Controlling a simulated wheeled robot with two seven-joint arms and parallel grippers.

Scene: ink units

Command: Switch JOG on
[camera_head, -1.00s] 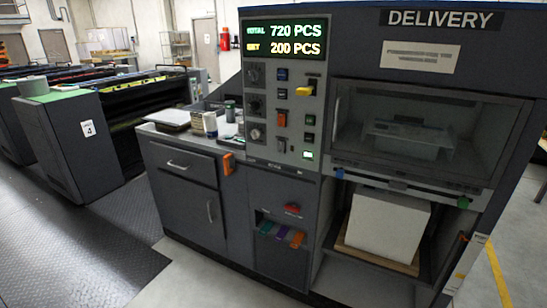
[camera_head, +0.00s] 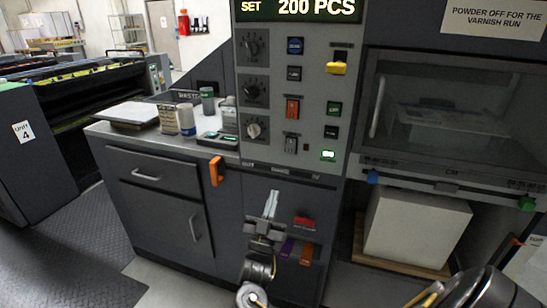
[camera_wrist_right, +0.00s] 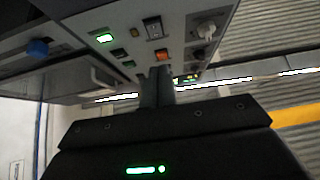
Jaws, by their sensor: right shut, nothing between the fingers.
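The control panel (camera_head: 263,150) stands upright in the middle of the head view. It carries an orange rocker switch (camera_head: 292,108), a grey rocker switch (camera_head: 291,144), dark knobs, a yellow lever and several buttons. Their small labels are too blurred to tell which is JOG. My right gripper (camera_head: 270,204) is shut and empty, fingers pointing up, in front of the lower cabinet and below the panel in the head view. In the right wrist view its fingers (camera_wrist_right: 157,84) show against the panel, near the orange switch (camera_wrist_right: 162,56); contact cannot be told. My left gripper is not in view.
An orange handle (camera_head: 216,170) sticks out left of the panel's foot. A counter (camera_head: 102,130) with jars stands at left. A glazed hood (camera_head: 440,120) and a pale paper stack (camera_head: 417,228) are at right. A lit green button (camera_head: 328,155) is low on the panel.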

